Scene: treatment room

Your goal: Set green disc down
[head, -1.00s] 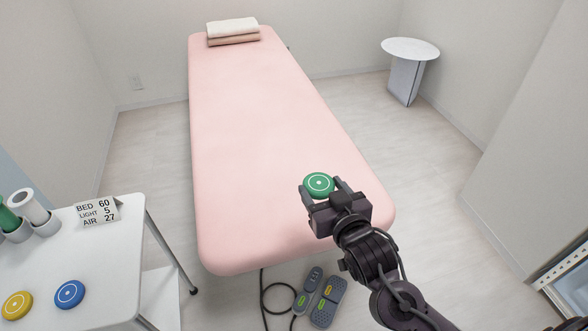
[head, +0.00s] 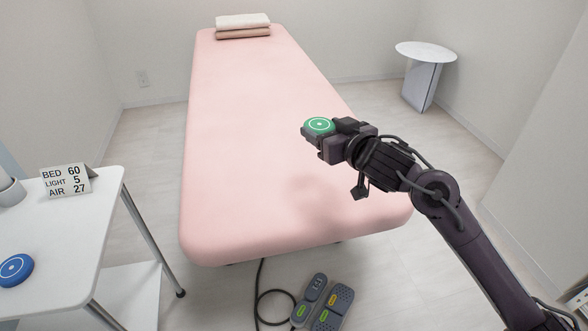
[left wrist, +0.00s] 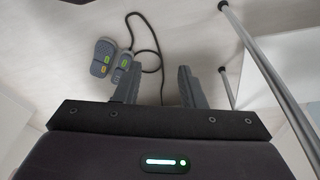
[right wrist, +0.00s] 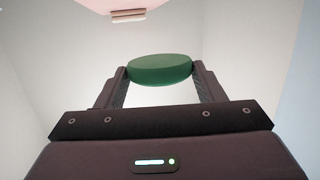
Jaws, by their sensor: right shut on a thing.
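The green disc (head: 319,125) is in my right gripper (head: 325,132), held above the pink treatment bed (head: 250,120). In the right wrist view the disc (right wrist: 160,69) sits between both fingers of the right gripper (right wrist: 160,80), shut on it. A shadow falls on the bed below and left of my right arm. My left gripper (left wrist: 156,85) shows only in the left wrist view. Its fingers are apart with nothing between them, above the floor.
A white trolley (head: 85,235) at left carries a blue disc (head: 15,269) and a sign (head: 67,181). A round side table (head: 426,52) stands at the back right. Folded towels (head: 243,27) lie at the bed's far end. Foot pedals (head: 322,304) and a cable are on the floor.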

